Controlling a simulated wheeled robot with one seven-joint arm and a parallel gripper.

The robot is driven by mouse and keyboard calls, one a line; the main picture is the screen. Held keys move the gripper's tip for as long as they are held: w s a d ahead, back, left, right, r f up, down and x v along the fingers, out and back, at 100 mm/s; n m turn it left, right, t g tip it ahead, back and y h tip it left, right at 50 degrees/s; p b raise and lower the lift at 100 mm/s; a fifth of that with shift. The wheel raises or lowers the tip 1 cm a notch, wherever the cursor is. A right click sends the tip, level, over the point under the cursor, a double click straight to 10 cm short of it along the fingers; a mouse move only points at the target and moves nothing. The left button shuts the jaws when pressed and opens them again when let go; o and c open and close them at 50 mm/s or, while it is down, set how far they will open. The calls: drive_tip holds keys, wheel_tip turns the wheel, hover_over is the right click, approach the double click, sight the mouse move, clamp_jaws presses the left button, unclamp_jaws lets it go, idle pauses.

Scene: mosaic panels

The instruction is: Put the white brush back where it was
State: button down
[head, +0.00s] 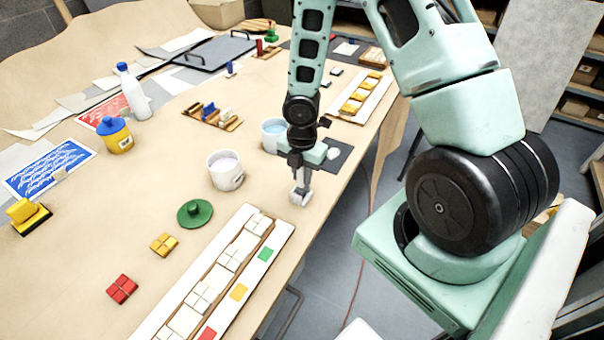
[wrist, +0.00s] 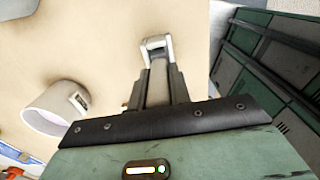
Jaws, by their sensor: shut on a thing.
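My gripper (head: 300,176) is low over the table's right side, pointing down. It is shut on a small white piece, which appears to be the white brush (head: 300,198). In the wrist view the fingers (wrist: 158,82) close around its pale shaft, and its white end (wrist: 156,45) shows beyond the fingertips. I cannot tell whether its lower end touches the table. A wooden rack (head: 234,126) with a blue piece (head: 208,111) and a cream piece (head: 225,115) lies further back, left of my gripper.
A white cup with pale paint (head: 224,178) stands just left of my gripper; a cup of blue liquid (head: 270,138) stands behind it. A green round lid (head: 195,214) and a long tile panel (head: 272,236) lie nearer. The table's right edge is close.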

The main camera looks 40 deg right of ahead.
drive_tip(key=shift+f, duration=0.15)
drive_tip(key=c, duration=1.3)
unclamp_jaws()
